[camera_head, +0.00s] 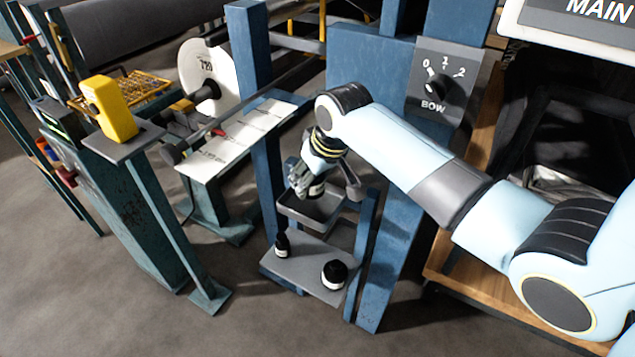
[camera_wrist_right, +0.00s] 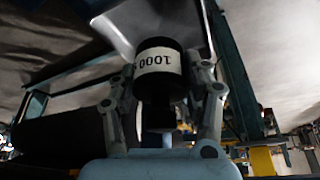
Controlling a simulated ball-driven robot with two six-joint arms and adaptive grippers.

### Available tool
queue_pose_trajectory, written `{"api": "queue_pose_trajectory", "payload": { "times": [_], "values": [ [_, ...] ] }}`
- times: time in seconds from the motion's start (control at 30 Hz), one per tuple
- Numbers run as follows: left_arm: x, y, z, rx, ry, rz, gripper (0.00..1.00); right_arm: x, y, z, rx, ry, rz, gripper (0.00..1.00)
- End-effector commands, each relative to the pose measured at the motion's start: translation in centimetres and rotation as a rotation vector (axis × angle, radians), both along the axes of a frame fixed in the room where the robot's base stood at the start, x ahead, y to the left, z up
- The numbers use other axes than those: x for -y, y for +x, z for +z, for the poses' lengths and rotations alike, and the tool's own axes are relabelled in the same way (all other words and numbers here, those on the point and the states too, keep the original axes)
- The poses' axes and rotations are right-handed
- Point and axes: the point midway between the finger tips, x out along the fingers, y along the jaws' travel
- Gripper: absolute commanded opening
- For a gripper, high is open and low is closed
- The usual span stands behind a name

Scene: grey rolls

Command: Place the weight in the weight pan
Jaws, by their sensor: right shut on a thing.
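My right gripper (camera_head: 306,188) reaches in from the right and is shut on a black weight (camera_wrist_right: 160,75) with a white band marked 1000. In the head view, part of the weight (camera_head: 317,188) shows beside the fingers. The weight is over the grey, rimmed weight pan (camera_head: 325,214), or very low in it; I cannot tell whether its base touches. The fingers hide part of the pan. In the right wrist view, a pale metal surface shows beyond the weight. My left gripper is not in view.
Below the pan, a grey shelf (camera_head: 305,268) holds a small black weight (camera_head: 282,243) and a wider one (camera_head: 334,273). Blue posts (camera_head: 262,130) stand close on both sides. A yellow device (camera_head: 110,108) stands at left; a BOW switch panel (camera_head: 440,85) is behind my arm.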

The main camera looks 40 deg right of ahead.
Motion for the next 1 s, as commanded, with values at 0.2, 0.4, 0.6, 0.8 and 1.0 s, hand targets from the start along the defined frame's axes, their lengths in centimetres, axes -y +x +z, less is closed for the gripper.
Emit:
{"api": "queue_pose_trajectory", "payload": {
  "times": [0.2, 0.4, 0.6, 0.8, 1.0],
  "values": [
    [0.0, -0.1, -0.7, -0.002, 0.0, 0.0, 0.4, 0.0, 0.1, -2.6, 0.002, 0.0, -0.001, 0.0],
    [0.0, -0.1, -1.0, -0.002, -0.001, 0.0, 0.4, 0.0, 0.2, -3.8, 0.005, 0.0, 0.0, 0.0],
    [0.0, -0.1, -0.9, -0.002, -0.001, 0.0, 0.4, 0.0, 0.2, -3.7, 0.006, 0.0, 0.0, 0.0],
    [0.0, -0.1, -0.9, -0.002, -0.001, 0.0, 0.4, 0.0, 0.0, -4.1, 0.0, 0.0, 0.0, 0.57],
    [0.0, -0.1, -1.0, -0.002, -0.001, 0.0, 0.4, 0.0, 0.0, -4.1, 0.0, 0.0, 0.0, 0.58]
  ]
}}
